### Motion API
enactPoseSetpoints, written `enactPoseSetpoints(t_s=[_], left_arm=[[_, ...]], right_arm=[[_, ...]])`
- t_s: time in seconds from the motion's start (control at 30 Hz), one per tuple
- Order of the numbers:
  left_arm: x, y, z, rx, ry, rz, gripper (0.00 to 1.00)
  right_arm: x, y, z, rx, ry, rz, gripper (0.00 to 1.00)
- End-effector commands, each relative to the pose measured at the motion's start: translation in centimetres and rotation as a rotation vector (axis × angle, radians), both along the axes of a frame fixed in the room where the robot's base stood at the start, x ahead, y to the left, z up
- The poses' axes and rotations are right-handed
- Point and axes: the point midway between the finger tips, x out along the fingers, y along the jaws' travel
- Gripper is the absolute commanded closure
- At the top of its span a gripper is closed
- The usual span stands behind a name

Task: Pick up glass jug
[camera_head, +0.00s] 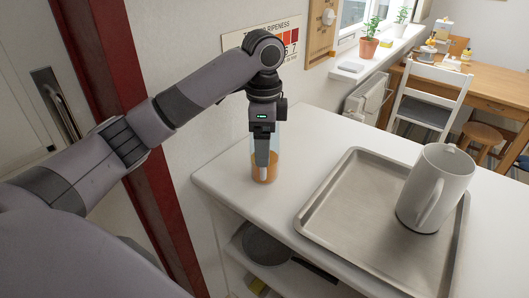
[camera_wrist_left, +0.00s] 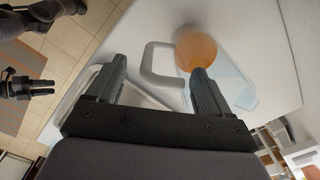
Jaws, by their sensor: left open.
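The glass jug (camera_head: 265,173) is clear with orange liquid low inside. It stands upright at the left end of the white counter, partly hidden by my left gripper (camera_head: 263,155). In the left wrist view the orange liquid (camera_wrist_left: 197,48) shows near the right fingertip, beside the jug's clear wall. A pale handle loop (camera_wrist_left: 150,68), seemingly the jug's, shows between the two spread fingers of my left gripper (camera_wrist_left: 160,72). The gripper is open, pointing down, and I cannot tell whether it touches the jug. My right gripper (camera_wrist_left: 42,88) shows small at the left, fingers apart and empty.
A metal tray (camera_head: 330,200) lies to the right of the jug with a white pitcher (camera_head: 435,190) on it. A strip of bare counter (camera_head: 312,160) separates tray and jug. A dark pan (camera_head: 265,245) sits on the shelf below. The wall is close behind.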

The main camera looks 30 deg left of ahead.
Motion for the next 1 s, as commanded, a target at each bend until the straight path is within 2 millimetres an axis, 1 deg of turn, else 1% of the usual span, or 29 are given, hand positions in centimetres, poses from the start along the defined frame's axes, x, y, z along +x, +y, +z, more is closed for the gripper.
enactPoseSetpoints(t_s=[0.03, 0.2, 0.47, 0.5, 0.57, 0.6, 0.67, 0.7, 0.73, 1.0], left_arm=[[0.0, 0.0, -0.8, -0.001, 0.004, 0.0, 0.2], [0.0, 0.0, -2.3, -0.001, 0.002, 0.0, 0.2], [0.0, 0.0, -2.5, 0.001, -0.001, 0.0, 0.2], [0.0, 0.0, -2.5, 0.001, -0.001, 0.0, 0.23], [0.0, 0.0, -2.5, 0.001, -0.001, 0.0, 0.43], [0.0, 0.0, -2.5, 0.001, -0.001, 0.0, 0.56], [0.0, 0.0, -2.5, 0.001, -0.001, 0.0, 0.75], [0.0, 0.0, -2.5, 0.001, -0.001, 0.0, 0.88], [0.0, 0.0, -2.5, 0.001, -0.001, 0.0, 0.97], [0.1, 0.0, -2.4, 0.0, -0.002, 0.0, 0.97]], right_arm=[[0.0, 0.0, -0.1, 0.0, 0.0, 0.0, 0.57], [0.0, 0.0, 0.1, 0.0, 0.0, 0.0, 0.57], [0.0, 0.0, 0.1, 0.0, -0.001, 0.0, 0.57], [0.0, 0.0, 0.1, -0.001, -0.001, 0.001, 0.57], [0.0, 0.0, 0.1, -0.001, -0.001, 0.001, 0.57], [0.0, 0.0, 0.1, -0.001, -0.001, 0.001, 0.57], [0.0, 0.0, 0.1, -0.001, -0.001, 0.001, 0.57], [0.0, 0.0, 0.1, -0.001, -0.001, 0.001, 0.57], [0.0, 0.0, 0.1, -0.001, -0.001, 0.001, 0.57], [0.1, 0.0, 0.1, -0.001, -0.001, 0.001, 0.57]])
